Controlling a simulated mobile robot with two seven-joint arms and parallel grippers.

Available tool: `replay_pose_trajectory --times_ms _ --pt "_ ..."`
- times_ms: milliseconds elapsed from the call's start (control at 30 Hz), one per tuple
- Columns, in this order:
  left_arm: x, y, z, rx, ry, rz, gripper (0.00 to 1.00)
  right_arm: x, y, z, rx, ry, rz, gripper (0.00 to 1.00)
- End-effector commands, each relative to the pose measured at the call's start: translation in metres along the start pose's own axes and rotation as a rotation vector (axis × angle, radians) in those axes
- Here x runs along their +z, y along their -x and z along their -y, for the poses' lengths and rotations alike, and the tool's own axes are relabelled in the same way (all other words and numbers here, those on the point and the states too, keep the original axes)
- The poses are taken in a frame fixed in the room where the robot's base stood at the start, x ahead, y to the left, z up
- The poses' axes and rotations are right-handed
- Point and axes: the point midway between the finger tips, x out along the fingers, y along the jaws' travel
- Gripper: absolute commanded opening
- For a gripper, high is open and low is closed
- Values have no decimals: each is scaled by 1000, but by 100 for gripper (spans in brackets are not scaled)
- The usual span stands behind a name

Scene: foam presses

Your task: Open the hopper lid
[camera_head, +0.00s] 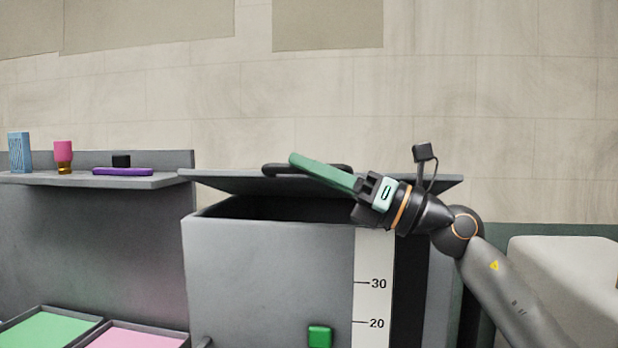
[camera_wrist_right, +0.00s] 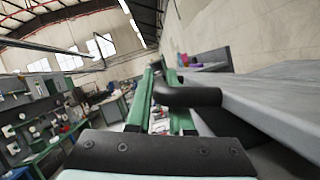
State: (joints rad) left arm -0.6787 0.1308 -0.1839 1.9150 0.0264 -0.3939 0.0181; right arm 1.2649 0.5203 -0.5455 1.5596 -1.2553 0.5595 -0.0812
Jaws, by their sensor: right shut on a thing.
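The hopper (camera_head: 265,265) is a large grey bin in the middle of the head view. Its grey lid (camera_head: 228,182) is tilted up, with a dark gap between it and the front rim. A black bar handle (camera_head: 276,169) sits on the lid. My right gripper (camera_head: 304,163), with green fingers, reaches in from the right and is shut on the handle. In the right wrist view the black handle (camera_wrist_right: 188,95) passes between the green fingers, and the lid (camera_wrist_right: 270,98) lies to the right. The far part of the handle is partly hidden behind the fingers. My left gripper is not in view.
A grey shelf (camera_head: 168,181) at left holds a blue box (camera_head: 19,152), a pink-topped bottle (camera_head: 63,152) and a purple item (camera_head: 122,171). A green button (camera_head: 320,336) and a level scale (camera_head: 372,300) are on the hopper front. Green and pink trays are at lower left.

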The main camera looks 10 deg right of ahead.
Motion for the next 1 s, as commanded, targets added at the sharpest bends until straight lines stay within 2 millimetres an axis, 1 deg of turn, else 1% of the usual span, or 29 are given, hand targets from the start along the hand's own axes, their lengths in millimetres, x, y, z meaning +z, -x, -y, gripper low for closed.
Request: replay_pose_trajectory --times_ms 33,100,300,400,600,1000 --pt "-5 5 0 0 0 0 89 15 -5 -3 -14 -25 4 0" --pt "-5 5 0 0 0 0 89 26 -9 -3 -32 -71 4 0" --pt "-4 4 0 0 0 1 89 53 -21 0 -76 -182 6 0" --pt "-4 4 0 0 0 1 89 62 -25 2 -92 -224 5 0" --pt "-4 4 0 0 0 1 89 73 -30 5 -109 -269 4 0" --pt "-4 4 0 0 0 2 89 75 -31 6 -113 -279 3 0"
